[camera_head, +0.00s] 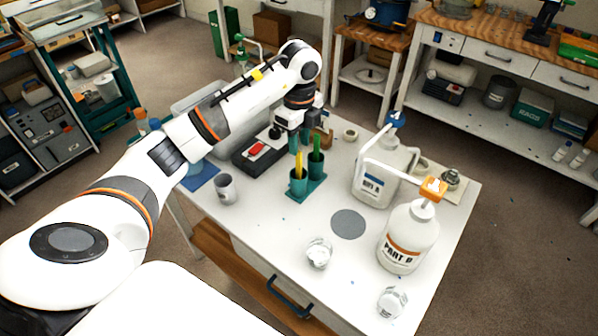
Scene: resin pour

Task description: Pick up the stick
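A yellow stick (300,164) stands upright in a teal cup (298,185) near the middle of the white table. A green stick (317,142) stands in a second teal cup (316,165) just behind and to the right. Which of them the task means, I cannot tell. My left gripper (293,137) points down just behind and above the yellow stick and left of the green one. Its fingertips are small and partly lost against the cups and the things behind, so I cannot tell whether it is open. My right gripper is out of view.
A white jug (373,187) and a pump bottle marked PART B (408,238) stand to the right. A grey cup (224,189) stands left, clear cups (319,254) in front. A dark device with a red part (257,150) lies beside my gripper. The table's front middle is mostly clear.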

